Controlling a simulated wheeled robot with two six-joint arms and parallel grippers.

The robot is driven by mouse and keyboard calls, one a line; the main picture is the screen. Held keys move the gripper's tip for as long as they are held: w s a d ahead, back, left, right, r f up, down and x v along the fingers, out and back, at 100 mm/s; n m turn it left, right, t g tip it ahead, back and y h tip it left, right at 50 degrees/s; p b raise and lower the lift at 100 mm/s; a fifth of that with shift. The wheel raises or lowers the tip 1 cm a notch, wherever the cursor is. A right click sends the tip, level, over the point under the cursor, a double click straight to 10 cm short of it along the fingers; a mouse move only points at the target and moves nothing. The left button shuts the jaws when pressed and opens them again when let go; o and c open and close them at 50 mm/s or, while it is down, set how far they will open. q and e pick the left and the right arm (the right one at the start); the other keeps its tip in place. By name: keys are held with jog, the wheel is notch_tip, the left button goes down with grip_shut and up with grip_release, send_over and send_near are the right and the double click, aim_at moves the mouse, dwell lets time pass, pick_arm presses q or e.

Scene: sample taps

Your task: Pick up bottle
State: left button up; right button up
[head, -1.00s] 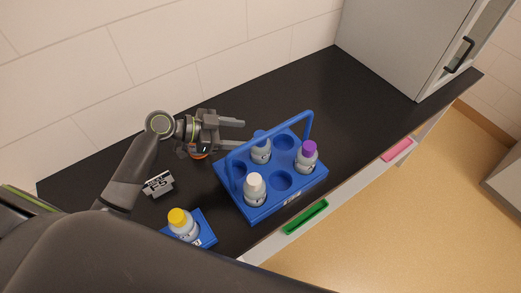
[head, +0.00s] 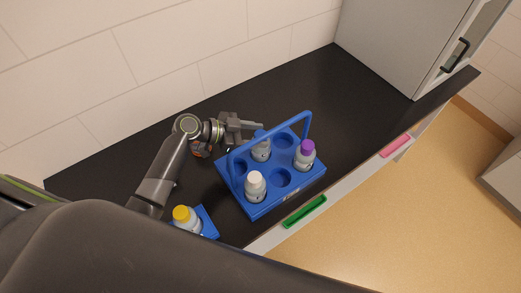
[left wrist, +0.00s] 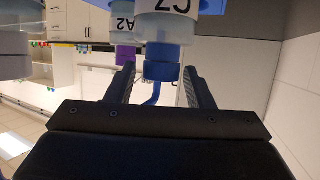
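A blue carrier rack (head: 238,206) with a tall handle stands on the black counter. It holds a blue-capped bottle (head: 261,151) at the back, a white-capped bottle (head: 256,189) in front and a purple-capped bottle (head: 304,159) at the right. My left gripper (head: 261,131) is open over the rack's back-left side, close to the blue-capped bottle. In the upside-down left wrist view, that bottle's blue cap (left wrist: 162,62) appears between the open fingers, with a gap on both sides. The purple-capped bottle (left wrist: 125,50) is beyond it. My right gripper is out of view.
A yellow-capped bottle (head: 184,219) stands on a small blue holder (head: 209,226) at the left front. The rack handle (head: 272,129) arches close to my left fingers. A grey cabinet (head: 400,45) stands at the back right. The counter between is clear.

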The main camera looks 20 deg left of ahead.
pick_arm(q)
grip_shut()
jog(key=shift+r, duration=0.1)
